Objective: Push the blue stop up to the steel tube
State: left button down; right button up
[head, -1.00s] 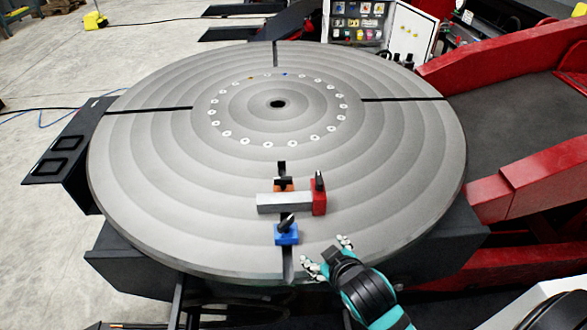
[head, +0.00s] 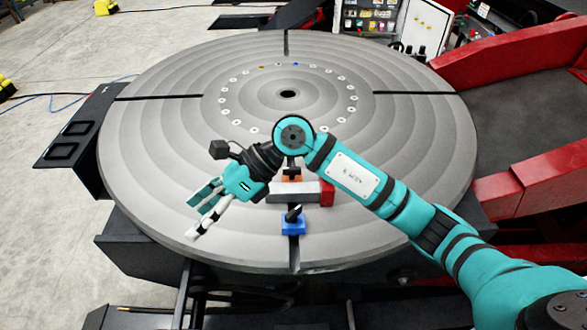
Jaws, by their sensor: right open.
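The blue stop (head: 293,226) sits on the slot near the front rim of the round table (head: 150,190), with a black handle on top. The steel tube (head: 296,190) lies just behind it, with a small gap between them. A red block (head: 327,192) is at the tube's right end, and an orange block (head: 291,173) is behind the tube, partly hidden. My right gripper (head: 197,220) is open and empty above the table's front left, left of the blue stop. My left gripper is not in view.
My right arm crosses over the table from the lower right. Red frame parts (head: 520,60) stand on the right. A control cabinet (head: 385,18) is at the back. The table's left side is clear.

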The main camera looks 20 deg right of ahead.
jog(key=w+d+f+n+t+h, duration=0.1)
jog(key=w+d+f+h, duration=0.1)
jog(key=d+h, duration=0.25)
jog(key=w+d+f+h, duration=0.1)
jog(key=w+d+h, duration=0.2)
jog(key=d, duration=0.3)
jog(key=h, duration=0.4)
send_over(293, 219)
jog(key=w, duration=0.1)
jog(key=shift+m, duration=0.3)
jog(key=f+p, duration=0.1)
jog(key=f, duration=0.4)
jog(key=f+p, duration=0.2)
jog(key=f, duration=0.4)
jog(key=f+p, duration=0.2)
jog(key=f, duration=0.3)
jog(key=shift+w+d+f, duration=0.1)
jog(key=shift+d+f, duration=0.1)
jog(key=shift+d, duration=0.05)
grip_shut()
